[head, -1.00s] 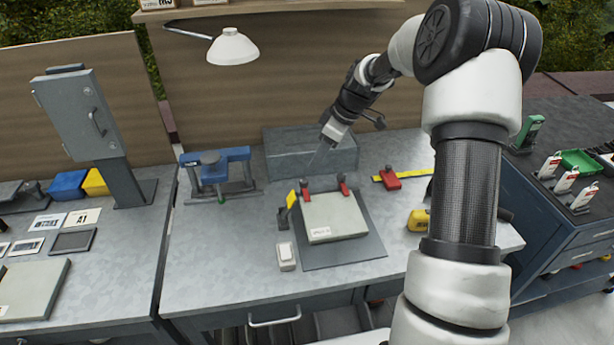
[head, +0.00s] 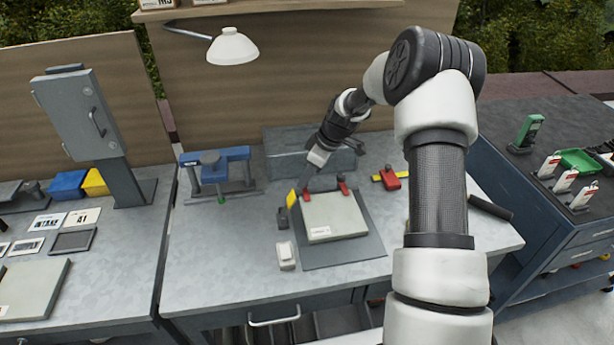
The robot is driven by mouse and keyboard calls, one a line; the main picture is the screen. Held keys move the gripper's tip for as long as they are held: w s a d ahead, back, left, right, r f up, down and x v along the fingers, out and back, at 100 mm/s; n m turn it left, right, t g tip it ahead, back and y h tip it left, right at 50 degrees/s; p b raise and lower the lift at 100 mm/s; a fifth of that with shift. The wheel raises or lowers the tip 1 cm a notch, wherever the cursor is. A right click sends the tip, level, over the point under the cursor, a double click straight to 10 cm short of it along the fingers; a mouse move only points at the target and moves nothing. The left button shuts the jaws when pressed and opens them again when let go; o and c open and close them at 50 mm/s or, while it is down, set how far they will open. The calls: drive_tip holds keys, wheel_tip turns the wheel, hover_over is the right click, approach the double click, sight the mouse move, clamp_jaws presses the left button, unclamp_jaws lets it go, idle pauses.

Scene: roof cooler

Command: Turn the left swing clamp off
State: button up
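A light grey plate (head: 335,225) with a small label lies on a darker grey base plate (head: 350,254) on the bench. Whether the left clamp's arm is swung on or off the plate is unclear.
A yellow upright piece (head: 292,198) stands just left of the left clamp. A grey bin (head: 285,152) is behind my gripper. A blue fixture (head: 216,170) stands left, a white switch box (head: 286,255) front left, and a red-and-yellow tool (head: 390,177) right.

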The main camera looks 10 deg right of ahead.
clamp_jaws()
drive_tip(key=shift+f+m+b, duration=0.1)
drive_tip(key=shift+m+b, duration=0.2)
drive_tip(key=shift+b, duration=0.05)
drive_tip(key=m+b, duration=0.1)
drive_tip(key=m+t+b, duration=0.1)
drive_tip(key=shift+s+a+m+h, duration=0.15)
drive_tip(key=shift+m+h, duration=0.25)
drive_tip(key=m, duration=0.1)
drive_tip(key=m+h+b, duration=0.1)
drive_tip(key=m, duration=0.1)
drive_tip(key=m+t, duration=0.1)
drive_tip(key=shift+s+a+h, duration=0.1)
drive_tip(key=shift+a+h, duration=0.2)
drive_tip(key=m, duration=0.2)
drive_tip(key=m+h, duration=0.1)
drive_tip(key=m, duration=0.1)
drive_tip(key=shift+a+r+m+h, duration=0.2)
drive_tip(key=shift+m+h, duration=0.1)
drive_tip(key=shift+m, duration=0.1)
drive_tip(key=shift+a+f+m+h+p, duration=0.1)
drive_tip(key=shift+m+h+p, duration=0.45)
drive_tip(key=shift+m, duration=0.75)
drive_tip(key=shift+a+m+h+p, duration=0.1)
drive_tip(key=shift+m+h+p, duration=0.4)
drive_tip(key=shift+m, duration=0.8)
drive_tip(key=shift+g, duration=0.3)
